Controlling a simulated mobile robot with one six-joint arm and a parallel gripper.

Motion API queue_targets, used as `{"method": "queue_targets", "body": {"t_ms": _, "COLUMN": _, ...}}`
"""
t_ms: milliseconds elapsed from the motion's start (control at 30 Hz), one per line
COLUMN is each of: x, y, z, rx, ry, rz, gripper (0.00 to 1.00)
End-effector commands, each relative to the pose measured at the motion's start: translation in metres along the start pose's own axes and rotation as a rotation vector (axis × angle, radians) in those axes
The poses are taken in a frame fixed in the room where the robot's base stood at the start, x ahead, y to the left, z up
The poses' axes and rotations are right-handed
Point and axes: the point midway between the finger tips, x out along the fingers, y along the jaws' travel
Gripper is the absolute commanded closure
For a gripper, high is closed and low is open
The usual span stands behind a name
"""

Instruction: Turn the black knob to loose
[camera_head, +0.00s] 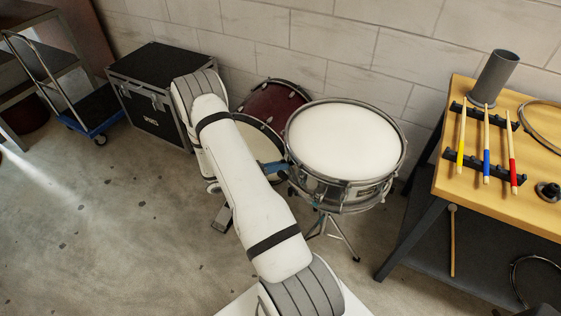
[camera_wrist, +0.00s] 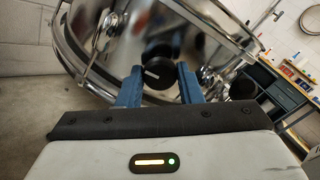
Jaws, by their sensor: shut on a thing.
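The black knob (camera_wrist: 159,74) sits on the side of the chrome snare drum and shows in the wrist view with a short white mark pointing left. My gripper (camera_wrist: 160,86) has its two blue fingers on either side of the knob, shut on it. In the head view the snare drum (camera_head: 345,140) stands on its stand with its white head up. My gripper (camera_head: 276,170) reaches the drum's left side there, partly hidden by my arm. The knob cannot be made out clearly in the head view.
A dark red drum (camera_head: 272,105) stands behind my arm. A black case (camera_head: 150,110) is by the wall. At the right, a wooden bench (camera_head: 455,190) holds a grey cup (camera_head: 494,78) and sticks with yellow, blue and red bands.

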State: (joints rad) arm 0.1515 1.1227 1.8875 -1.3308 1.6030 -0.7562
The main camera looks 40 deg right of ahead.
Motion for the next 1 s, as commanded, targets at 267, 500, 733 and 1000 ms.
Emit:
{"method": "queue_targets", "body": {"t_ms": 267, "x": -0.0022, "y": 0.0016, "z": 0.0034, "rx": -0.229, "ry": -0.005, "rz": 0.01, "gripper": 0.9}}
{"method": "queue_targets", "body": {"t_ms": 500, "x": -0.0021, "y": 0.0018, "z": 0.0023, "rx": -0.374, "ry": -0.006, "rz": 0.01, "gripper": 0.9}}
{"method": "queue_targets", "body": {"t_ms": 733, "x": -0.0021, "y": 0.002, "z": 0.0017, "rx": -0.446, "ry": -0.006, "rz": 0.01, "gripper": 0.9}}
{"method": "queue_targets", "body": {"t_ms": 1000, "x": -0.002, "y": 0.002, "z": 0.0011, "rx": -0.469, "ry": -0.005, "rz": 0.01, "gripper": 0.9}}
